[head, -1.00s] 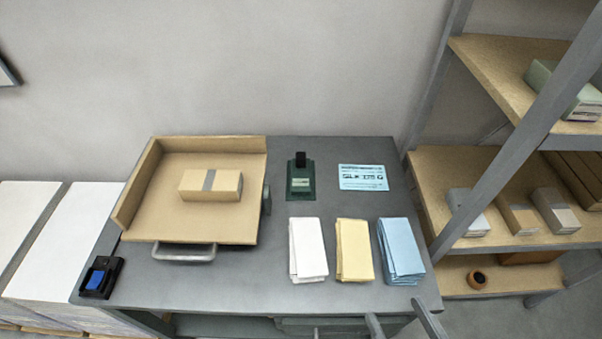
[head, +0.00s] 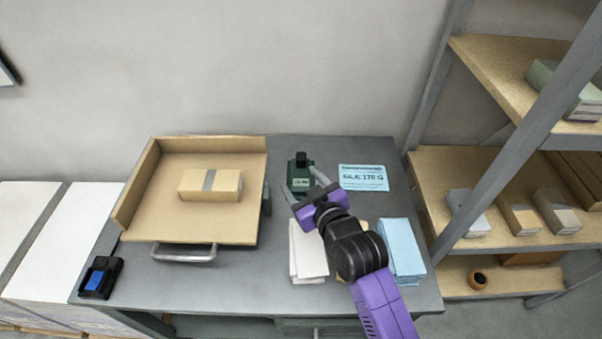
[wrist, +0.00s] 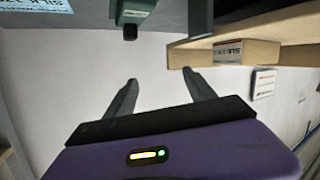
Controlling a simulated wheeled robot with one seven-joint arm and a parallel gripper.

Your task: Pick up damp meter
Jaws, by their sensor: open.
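The damp meter appears to be the dark green device with a black top and a small pale display (head: 301,184), on the grey table near the wall. In the wrist view its green body and black end (wrist: 133,14) show at the top edge, partly cut off. My gripper (head: 301,178) is open, with its fingers pointing towards the meter. In the head view the fingertips appear on either side of the meter's front. In the wrist view nothing is between the fingers (wrist: 160,77), and the meter is beyond them.
A tan tray (head: 190,226) with a banded block (head: 211,186) is left of the meter. A light blue card (head: 363,178) is to its right. White (head: 308,250) and blue (head: 401,250) paper stacks lie in front; my arm mostly hides a yellow one. A shelf rack (head: 480,160) stands right.

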